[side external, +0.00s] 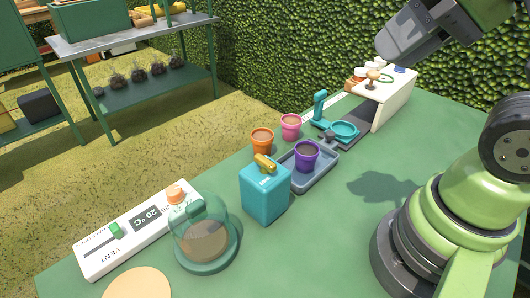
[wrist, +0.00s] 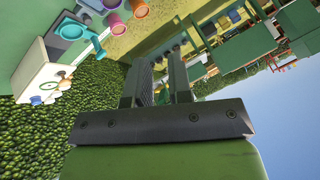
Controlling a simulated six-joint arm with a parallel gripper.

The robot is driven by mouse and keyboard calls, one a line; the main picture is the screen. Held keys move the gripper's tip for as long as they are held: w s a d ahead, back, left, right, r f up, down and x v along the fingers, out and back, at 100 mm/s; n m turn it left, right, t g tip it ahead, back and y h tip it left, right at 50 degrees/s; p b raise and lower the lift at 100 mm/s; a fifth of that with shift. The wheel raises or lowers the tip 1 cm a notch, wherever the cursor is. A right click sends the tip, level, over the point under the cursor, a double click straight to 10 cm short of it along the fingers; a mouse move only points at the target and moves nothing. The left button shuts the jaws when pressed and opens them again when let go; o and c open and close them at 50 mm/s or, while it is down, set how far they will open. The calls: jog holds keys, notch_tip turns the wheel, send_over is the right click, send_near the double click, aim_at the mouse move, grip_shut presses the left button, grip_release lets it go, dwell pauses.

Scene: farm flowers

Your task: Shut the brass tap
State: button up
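The brass tap (side external: 264,162) is a yellow-gold lever on top of a teal box-shaped tank (side external: 265,194), in the middle of the green table. The lever lies at a slant across the top; I cannot tell whether water is running. A purple pot (side external: 306,156) of dark soil stands beside the tank in a grey tray (side external: 318,176). My gripper (wrist: 156,78) is open and empty, its two dark fingers apart. In the side view it is high at the upper right, far from the tap. The tap is not visible in the wrist view.
An orange pot (side external: 262,141) and a pink pot (side external: 291,126) stand behind the tray. A teal scale (side external: 343,130) and white box (side external: 393,99) are farther back. A glass dome (side external: 204,232) and white vent panel (side external: 140,236) are at front left. The table's right middle is clear.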

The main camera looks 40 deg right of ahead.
jog(key=shift+w+g, duration=0.2)
jog(key=shift+g, duration=0.1)
grip_shut()
jog(key=w+d+f+m+g+y, duration=0.3)
jog(key=w+f+m, duration=0.3)
jog(key=w+m, duration=0.1)
jog(key=w+d+f+m+g+y, duration=0.3)
jog(key=w+d+f+m+y, duration=0.1)
jog(key=w+f+m, duration=0.2)
jog(key=shift+w+f+m+g, duration=0.2)
jog(key=shift+w+m+g, duration=0.15)
jog(key=shift+w, duration=0.2)
